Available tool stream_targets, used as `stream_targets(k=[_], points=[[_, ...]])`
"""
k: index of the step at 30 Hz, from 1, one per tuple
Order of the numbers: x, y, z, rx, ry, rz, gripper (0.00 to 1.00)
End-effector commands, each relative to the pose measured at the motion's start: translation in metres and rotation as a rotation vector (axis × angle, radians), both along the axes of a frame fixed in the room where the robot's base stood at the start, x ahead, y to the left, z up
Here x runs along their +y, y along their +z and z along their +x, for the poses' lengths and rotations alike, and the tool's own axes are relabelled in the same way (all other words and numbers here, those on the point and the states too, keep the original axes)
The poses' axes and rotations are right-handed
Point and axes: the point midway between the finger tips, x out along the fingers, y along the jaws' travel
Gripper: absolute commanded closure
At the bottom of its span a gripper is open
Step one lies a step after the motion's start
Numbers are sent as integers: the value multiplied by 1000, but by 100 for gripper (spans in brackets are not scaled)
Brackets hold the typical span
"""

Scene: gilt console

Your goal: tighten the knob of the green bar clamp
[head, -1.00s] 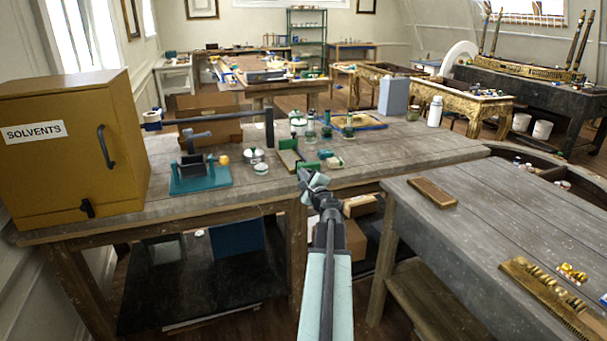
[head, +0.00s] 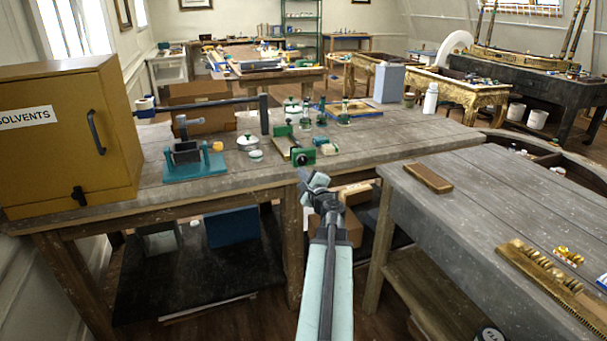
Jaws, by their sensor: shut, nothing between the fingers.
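The green bar clamp (head: 303,156) lies at the front edge of the grey wooden workbench, beside a narrow board. Another green piece (head: 282,131) shows at the board's far end, and I cannot tell whether it belongs to the clamp. A dark round spot on the near green part may be the knob; it is too small to be sure. My gripper (head: 305,176) is shut and empty. It appears just below the clamp in the picture, by the bench's front edge, with a visible gap between them.
The yellow solvents cabinet (head: 62,140) stands at the left. A teal-based vise (head: 193,165) and white jars (head: 250,142) sit left of the clamp. A second grey table (head: 480,200) fills the right, with a brown block (head: 428,178) on it.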

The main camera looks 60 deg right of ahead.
Motion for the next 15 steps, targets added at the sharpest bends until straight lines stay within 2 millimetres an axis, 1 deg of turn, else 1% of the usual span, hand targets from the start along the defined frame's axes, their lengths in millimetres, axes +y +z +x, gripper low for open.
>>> stream_targets(k=[5, 15], points=[[-9, 1, 11, 0, 1, 0, 100], [-38, 1, 50, 0, 0, 0, 100]])
